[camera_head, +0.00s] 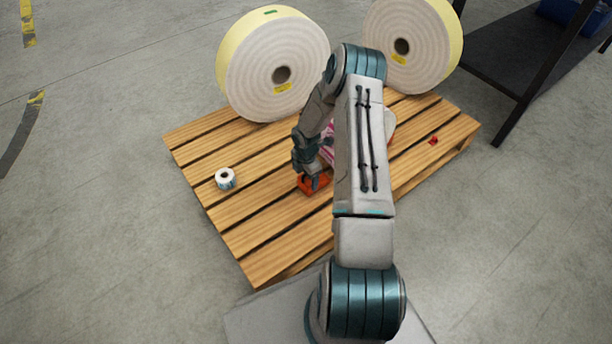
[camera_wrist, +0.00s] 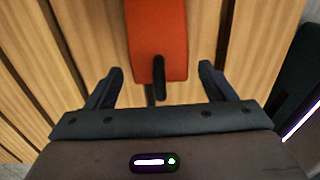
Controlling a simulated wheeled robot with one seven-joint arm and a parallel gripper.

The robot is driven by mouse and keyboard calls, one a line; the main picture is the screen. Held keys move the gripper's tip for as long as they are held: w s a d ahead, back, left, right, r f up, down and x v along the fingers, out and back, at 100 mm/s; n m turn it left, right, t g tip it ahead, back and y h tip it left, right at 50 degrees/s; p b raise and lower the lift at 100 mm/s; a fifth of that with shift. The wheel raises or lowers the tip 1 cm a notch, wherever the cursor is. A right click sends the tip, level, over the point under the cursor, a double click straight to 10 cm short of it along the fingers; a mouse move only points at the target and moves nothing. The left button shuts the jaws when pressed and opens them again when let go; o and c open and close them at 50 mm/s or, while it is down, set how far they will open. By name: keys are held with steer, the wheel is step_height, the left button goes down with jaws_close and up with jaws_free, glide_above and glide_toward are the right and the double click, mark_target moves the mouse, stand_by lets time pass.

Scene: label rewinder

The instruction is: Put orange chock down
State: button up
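The orange chock (camera_head: 308,187) sits on the wooden pallet (camera_head: 262,238), partly hidden by my gripper and arm in the head view. In the wrist view the chock (camera_wrist: 158,35) is a long orange block with a dark, rounded strip at its near end. My gripper (camera_wrist: 161,72) is open, with its two dark fingers spread wider than the chock. Clear gaps show between the fingertips and the chock's sides. In the head view my gripper (camera_head: 311,178) is right at the chock, above the pallet.
Two large white rolls with yellow rims, a left one (camera_head: 258,75) and a right one (camera_head: 425,62), stand at the pallet's back. A small label roll (camera_head: 225,178) is at left, a small red item (camera_head: 433,140) at right. A pink-and-white item (camera_head: 327,148) is partly hidden by my arm. A dark table leg (camera_head: 520,95) stands at right.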

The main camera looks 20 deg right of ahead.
steer(key=s+a+r+m+h+p, duration=0.1)
steer(key=s+a+r+m+p, duration=0.1)
steer(key=r, duration=1)
steer(key=s+a+r+m+p, duration=0.1)
steer(key=r+m+p, duration=0.2)
steer(key=r, duration=1)
steer(key=s+a+r+m, duration=0.6)
steer(key=s+r, duration=0.3)
steer(key=s, duration=0.2)
steer(key=s+a+r+m+t+y, duration=0.1)
steer(key=s+a+r+m, duration=0.5)
steer(key=s+r+m, duration=0.3)
steer(key=shift+s+r, duration=0.75)
steer(key=shift+s, duration=0.5)
